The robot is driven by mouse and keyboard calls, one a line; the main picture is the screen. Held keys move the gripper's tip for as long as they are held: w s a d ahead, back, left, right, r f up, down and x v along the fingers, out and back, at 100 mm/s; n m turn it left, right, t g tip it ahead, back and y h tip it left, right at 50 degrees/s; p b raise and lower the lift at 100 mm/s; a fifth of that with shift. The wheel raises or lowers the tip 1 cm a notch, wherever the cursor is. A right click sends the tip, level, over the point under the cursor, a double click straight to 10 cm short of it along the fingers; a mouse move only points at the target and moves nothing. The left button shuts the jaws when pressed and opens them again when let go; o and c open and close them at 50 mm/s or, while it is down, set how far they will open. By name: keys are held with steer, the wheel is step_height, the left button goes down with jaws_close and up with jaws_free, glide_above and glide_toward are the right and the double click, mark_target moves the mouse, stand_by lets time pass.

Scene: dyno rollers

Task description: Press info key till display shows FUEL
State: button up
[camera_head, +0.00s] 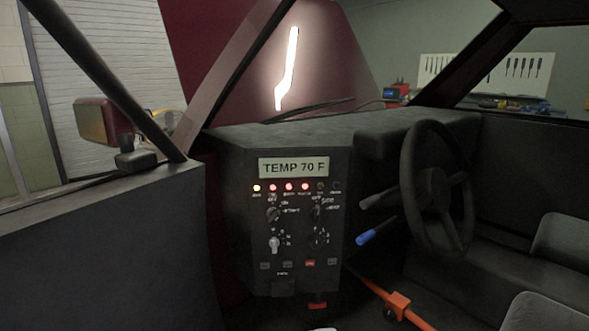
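The black control panel (262,225) stands in the middle of the view, inside a vehicle cab. Its display (293,167) reads "TEMP 70 F". Below it is a row of small lamps (289,187), several of them lit. Knobs and switches sit under the lamps, including a light-coloured knob (274,244). A row of small keys runs along the lower panel, one of them reddish (310,263). The key labels are too small to read, so I cannot tell which is the info key. My gripper does not show clearly.
A steering wheel (436,190) and a blue-tipped lever (366,237) stand right of the panel. An orange bar (384,294) crosses low at right, near the seats (545,310). The door (110,245) borders the left. A white shape at the bottom edge is unclear.

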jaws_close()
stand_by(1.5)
